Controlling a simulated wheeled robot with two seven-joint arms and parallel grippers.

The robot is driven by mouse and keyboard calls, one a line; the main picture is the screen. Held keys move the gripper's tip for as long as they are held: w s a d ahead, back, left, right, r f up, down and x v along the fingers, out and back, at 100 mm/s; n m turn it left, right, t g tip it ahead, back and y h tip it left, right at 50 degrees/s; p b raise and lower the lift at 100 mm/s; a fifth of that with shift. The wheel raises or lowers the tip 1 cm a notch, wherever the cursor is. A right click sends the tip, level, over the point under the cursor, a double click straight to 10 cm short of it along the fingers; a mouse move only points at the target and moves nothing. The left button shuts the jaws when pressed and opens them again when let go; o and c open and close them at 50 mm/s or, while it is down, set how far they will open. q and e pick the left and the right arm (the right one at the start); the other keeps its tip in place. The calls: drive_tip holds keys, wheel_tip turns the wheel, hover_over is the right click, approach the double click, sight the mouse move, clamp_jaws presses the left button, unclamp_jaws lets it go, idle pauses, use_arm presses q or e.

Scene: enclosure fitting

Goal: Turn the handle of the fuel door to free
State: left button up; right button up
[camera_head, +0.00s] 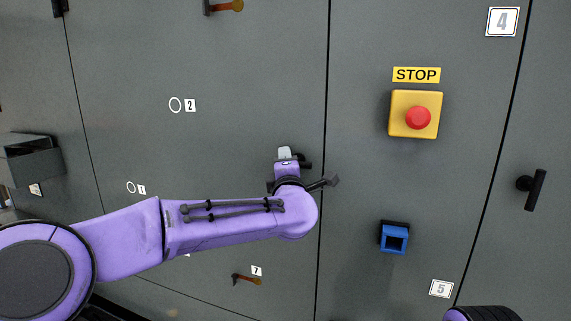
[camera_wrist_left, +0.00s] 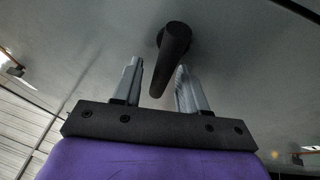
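A black bar handle (camera_wrist_left: 174,52) on a round hub stands out from a grey panel in the left wrist view. My left gripper (camera_wrist_left: 158,70) is open, with its two grey fingers on either side of the handle's near end. A gap shows on the left side; I cannot tell whether the right finger touches. In the head view my left gripper (camera_head: 286,155) is against the grey door (camera_head: 230,60), by its right seam. The arm and gripper mostly hide the handle there. No fuel label is readable. My right gripper is out of view.
A yellow box with a red stop button (camera_head: 418,117) and a blue square part (camera_head: 394,239) are on the panel to the right. Another black handle (camera_head: 536,190) is at far right. A grey box (camera_head: 28,160) juts out at left.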

use_arm(q)
drive_tip(key=shift+s+f, duration=0.1)
drive_tip(key=shift+s, duration=0.1)
drive_tip(key=a+b+v, duration=0.1)
drive_tip(key=b+v, duration=0.3)
drive_tip(key=v, duration=0.6)
drive_tip(key=shift+d+b, duration=0.35)
drive_tip(key=shift+d, duration=0.1)
